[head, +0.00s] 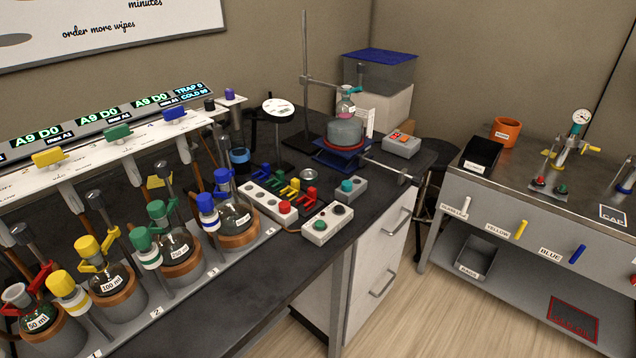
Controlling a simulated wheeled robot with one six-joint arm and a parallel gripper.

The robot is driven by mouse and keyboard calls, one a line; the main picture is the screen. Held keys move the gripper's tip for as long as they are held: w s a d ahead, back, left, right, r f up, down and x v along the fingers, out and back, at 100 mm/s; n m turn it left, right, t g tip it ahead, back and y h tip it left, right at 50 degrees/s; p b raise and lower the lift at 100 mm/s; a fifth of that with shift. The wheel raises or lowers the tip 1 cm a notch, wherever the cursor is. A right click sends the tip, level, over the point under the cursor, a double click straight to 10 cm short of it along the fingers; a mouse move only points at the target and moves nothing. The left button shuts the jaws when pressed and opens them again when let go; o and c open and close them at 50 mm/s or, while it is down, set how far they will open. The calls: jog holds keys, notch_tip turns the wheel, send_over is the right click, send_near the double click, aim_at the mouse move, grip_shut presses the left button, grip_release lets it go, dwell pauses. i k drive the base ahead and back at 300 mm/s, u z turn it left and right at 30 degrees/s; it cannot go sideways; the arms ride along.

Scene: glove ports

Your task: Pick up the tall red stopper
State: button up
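I cannot make out a tall red stopper for certain. On the right bench, a small red piece (539,182) stands on a dark plate beside a similar piece; they are too small to tell their height or kind. At the lower left, a red-rimmed white collar (15,294) sits near the flask marked 50 ml (38,318). A red round knob (285,208) is on a white box, and a red clip-like piece (305,196) lies behind it. My gripper is not in view.
A row of flasks in copper-coloured holders, with yellow, green and blue tops, fills the left bench (255,290). A stand with a round flask (345,130) is at the back. The right bench (480,188) holds an orange pot (506,131) and a gauge (581,118). Wooden floor lies between.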

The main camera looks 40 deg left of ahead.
aim_at(284, 205)
jog(key=i, duration=0.55)
jog(key=u, duration=2.6)
jog(key=i, duration=0.45)
jog(key=u, duration=0.1)
